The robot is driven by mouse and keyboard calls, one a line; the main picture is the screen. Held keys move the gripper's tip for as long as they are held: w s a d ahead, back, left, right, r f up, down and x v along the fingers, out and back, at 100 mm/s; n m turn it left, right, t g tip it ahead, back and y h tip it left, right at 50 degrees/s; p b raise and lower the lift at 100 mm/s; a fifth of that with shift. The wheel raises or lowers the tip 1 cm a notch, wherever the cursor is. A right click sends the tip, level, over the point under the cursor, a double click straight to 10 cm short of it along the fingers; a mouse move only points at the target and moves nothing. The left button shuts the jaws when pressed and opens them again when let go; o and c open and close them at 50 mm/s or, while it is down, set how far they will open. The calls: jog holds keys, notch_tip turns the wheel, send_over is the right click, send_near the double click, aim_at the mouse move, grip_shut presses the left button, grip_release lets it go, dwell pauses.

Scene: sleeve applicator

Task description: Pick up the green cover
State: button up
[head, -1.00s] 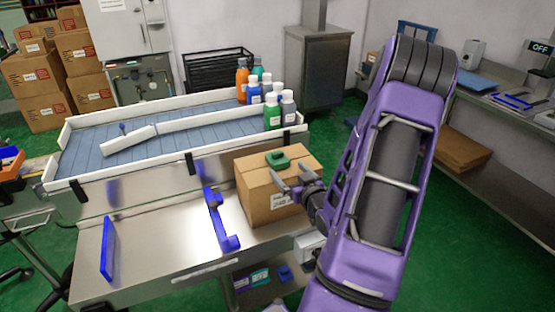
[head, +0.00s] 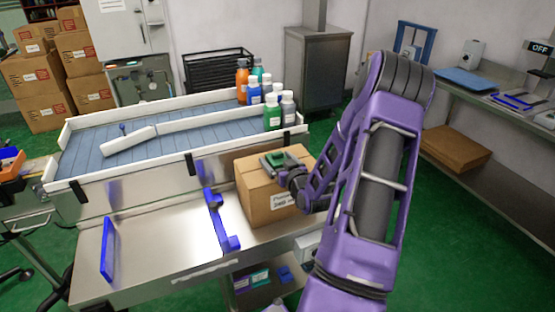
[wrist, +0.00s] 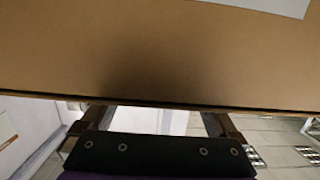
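The green cover (head: 277,159) lies on top of a cardboard box (head: 262,197) at the right end of the steel worktop. My gripper (head: 279,164) is at the box top with its fingers at the cover, seemingly one on either side. Whether they touch it is too small to tell. In the wrist view the cardboard box (wrist: 150,50) fills the upper part and hides my fingertips and the cover. The bases of my gripper's fingers show wide apart below the box edge.
A conveyor (head: 85,150) with white rails runs behind the worktop (head: 165,250). Several capped bottles (head: 272,112) stand at its right end. A blue bracket (head: 220,220) and a blue plate (head: 108,248) stand on the worktop left of the box.

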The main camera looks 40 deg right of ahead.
jog(key=c, duration=1.2)
jog(key=shift+r, duration=0.1)
